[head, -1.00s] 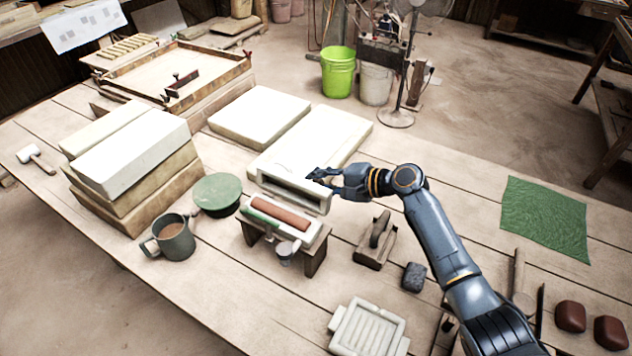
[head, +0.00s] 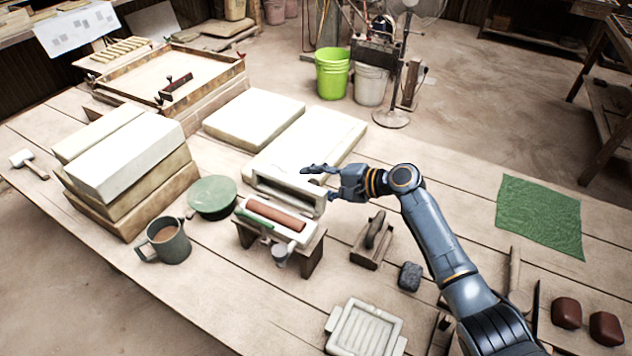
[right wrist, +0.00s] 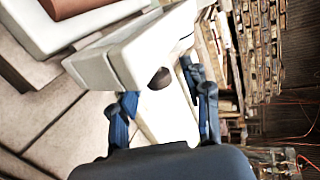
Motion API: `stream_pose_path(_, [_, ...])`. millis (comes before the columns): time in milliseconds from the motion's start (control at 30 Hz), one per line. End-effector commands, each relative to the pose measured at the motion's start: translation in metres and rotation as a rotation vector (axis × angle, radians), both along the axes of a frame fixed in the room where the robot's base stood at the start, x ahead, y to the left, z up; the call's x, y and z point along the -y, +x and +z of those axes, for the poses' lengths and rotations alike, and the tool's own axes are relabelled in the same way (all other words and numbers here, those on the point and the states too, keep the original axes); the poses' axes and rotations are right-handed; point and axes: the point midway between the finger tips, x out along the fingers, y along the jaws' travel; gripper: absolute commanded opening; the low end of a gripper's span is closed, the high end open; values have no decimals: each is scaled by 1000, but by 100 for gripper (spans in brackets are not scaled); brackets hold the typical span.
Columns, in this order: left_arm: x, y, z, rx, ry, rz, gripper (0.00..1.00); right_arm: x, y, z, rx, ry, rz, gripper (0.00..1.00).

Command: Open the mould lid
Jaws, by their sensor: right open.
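The mould lid (head: 284,191) is a pale block with a long rectangular recess. It stands raised on edge behind the mould's lower half (head: 304,240), recess facing forward. A reddish-brown clay bar (head: 277,215) lies in the lower half, on a small wooden stand (head: 311,258). My right gripper (head: 316,180) is at the lid's right end, fingers spread. In the right wrist view, the lid (right wrist: 128,62) shows a dark round knob (right wrist: 160,77) between the open fingers (right wrist: 160,86), which look clear of it. My left gripper is out of view.
A pale slab (head: 322,139) lies just behind the lid. A green mug (head: 168,243) and round green lid (head: 212,195) are at left. A small cup (head: 280,254) is at the stand's front. A wooden-handled tool (head: 371,240) and dark block (head: 410,276) lie right.

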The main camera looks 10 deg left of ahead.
Motion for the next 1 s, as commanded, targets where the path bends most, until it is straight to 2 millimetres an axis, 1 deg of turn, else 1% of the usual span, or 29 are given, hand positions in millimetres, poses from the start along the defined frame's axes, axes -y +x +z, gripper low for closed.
stream_pose_path(167, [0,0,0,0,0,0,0,18,-5,6,1,-1,-3,48])
stream_pose_path(400, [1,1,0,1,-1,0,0,64,-20,25,1,-2,-3,48])
stream_pose_path(500, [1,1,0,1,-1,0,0,81,-25,32,1,-2,-4,48])
stream_pose_path(600, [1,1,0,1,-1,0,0,94,-30,38,0,-2,-4,48])
stream_pose_path(800, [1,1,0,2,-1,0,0,107,-35,43,-2,-2,-3,48])
stream_pose_path(1000, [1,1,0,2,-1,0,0,108,-35,44,-2,-1,-4,48])
